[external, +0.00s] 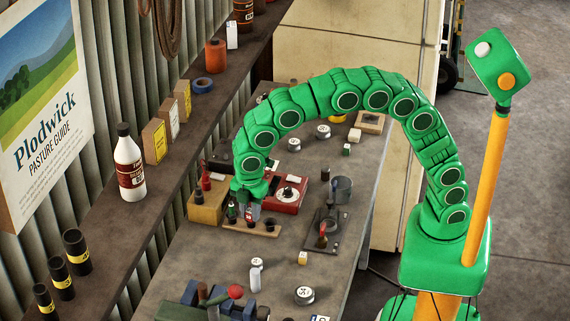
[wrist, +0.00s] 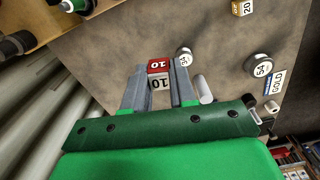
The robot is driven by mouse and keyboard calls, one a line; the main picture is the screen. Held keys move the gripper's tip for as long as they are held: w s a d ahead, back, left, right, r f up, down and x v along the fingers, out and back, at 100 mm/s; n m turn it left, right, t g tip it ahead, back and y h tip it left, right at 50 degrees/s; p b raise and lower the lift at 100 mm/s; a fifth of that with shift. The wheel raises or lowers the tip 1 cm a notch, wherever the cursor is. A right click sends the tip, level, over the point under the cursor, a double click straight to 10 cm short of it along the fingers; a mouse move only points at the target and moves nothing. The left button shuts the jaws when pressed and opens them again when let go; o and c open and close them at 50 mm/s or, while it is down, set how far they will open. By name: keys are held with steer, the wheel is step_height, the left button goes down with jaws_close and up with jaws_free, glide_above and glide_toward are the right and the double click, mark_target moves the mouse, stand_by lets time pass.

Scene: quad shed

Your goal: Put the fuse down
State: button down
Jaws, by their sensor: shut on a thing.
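The fuse (wrist: 159,68) is a small block with a red face and a white face, both marked 10. It sits between the two grey fingers of my gripper (wrist: 160,78) in the wrist view. In the external view, my gripper (external: 250,212) points down with the fuse's red and white showing at its fingertips. It is over or just beside a wooden strip (external: 236,225) on the bench. I cannot tell whether the fuse touches the strip.
A red device with a dial (external: 289,193) and a yellow box (external: 207,208) stand close behind my gripper. A dark plate with a lever (external: 322,230) is to the right. Round weights (external: 304,295) lie nearer the front. Bare bench (external: 200,270) lies in front of the strip.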

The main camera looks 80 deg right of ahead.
steer(key=a+n, duration=0.2)
steer(key=a, duration=0.4)
glide_above(202, 278)
steer(key=s, duration=0.1)
steer(key=f, duration=0.9)
steer(key=shift+d, duration=0.35)
steer(key=shift+w+a+f, duration=0.15)
steer(key=shift+w+f, duration=0.1)
steer(key=shift+f, duration=0.2)
steer(key=shift+w+a+f, duration=0.15)
steer(key=shift+w+f, duration=0.05)
steer(key=shift+f, duration=1.55)
steer(key=c, duration=0.9)
jaws_free()
steer(key=shift+f, duration=0.1)
steer(key=shift+o, duration=0.2)
